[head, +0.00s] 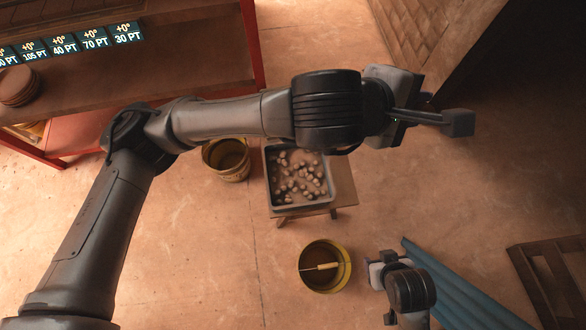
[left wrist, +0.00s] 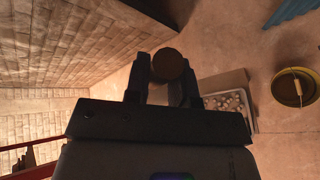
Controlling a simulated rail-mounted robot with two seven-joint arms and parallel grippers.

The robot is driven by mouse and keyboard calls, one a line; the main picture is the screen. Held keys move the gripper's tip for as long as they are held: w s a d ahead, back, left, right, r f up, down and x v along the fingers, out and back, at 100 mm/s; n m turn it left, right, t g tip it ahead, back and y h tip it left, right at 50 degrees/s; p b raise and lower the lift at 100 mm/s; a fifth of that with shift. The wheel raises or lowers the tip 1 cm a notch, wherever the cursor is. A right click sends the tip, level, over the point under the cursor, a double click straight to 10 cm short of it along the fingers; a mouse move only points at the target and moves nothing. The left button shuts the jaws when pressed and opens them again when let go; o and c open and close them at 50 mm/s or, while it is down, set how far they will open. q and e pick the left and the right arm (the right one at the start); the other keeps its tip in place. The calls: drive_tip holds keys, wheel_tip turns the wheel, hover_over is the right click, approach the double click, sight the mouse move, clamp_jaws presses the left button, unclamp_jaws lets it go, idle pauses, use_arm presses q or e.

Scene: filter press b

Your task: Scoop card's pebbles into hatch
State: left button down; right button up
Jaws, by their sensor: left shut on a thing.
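A grey tray (head: 302,206) of several pale pebbles (head: 298,178) sits on a small wooden stool (head: 346,180). The tray's rim also shows in the left wrist view (left wrist: 207,101). My left gripper (head: 440,118) is stretched out to the upper right, beyond the tray. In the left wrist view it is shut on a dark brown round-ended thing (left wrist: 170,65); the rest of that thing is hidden. My right gripper (head: 380,290) is at the lower right beside a yellow bucket; its jaws are unclear. I cannot make out a hatch or a card for certain.
Another yellow bucket (head: 228,174) stands left of the stool. A red-framed shelf (head: 190,50) carries number displays (head: 70,42).

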use_arm(q)
drive_tip(key=w+a+f+m+g+h+b, duration=0.15)
drive_tip(key=a+f+m+b, duration=0.45)
drive_tip(key=f+b, duration=1.05)
drive_tip(key=a+f+m+g+h+b, duration=0.1)
drive_tip(key=a+f+m+g+b, duration=0.15)
drive_tip(key=a+f+b, duration=1.35)
drive_tip(key=w+a+f+m+g+h+b, duration=0.1)
drive_tip(key=a+f+m+g+h+b, duration=0.15)
drive_tip(key=f+b, duration=1.4)
drive_tip(key=w+d+f+n+g+y+p, duration=0.25)
drive_tip(key=w+f+n+y+p, duration=0.2)
drive_tip(key=p, duration=2.05)
drive_tip(key=shift+m, duration=0.45)
drive_tip(key=f+b, duration=0.4)
drive_tip(key=s+f+b, duration=0.1)
drive_tip(key=f+b, duration=0.1)
drive_tip(key=b, duration=0.1)
drive_tip(key=shift+d, duration=0.2)
drive_tip(key=shift+f, duration=0.1)
wheel_tip(320, 180, up, 10)
drive_tip(key=p, duration=0.2)
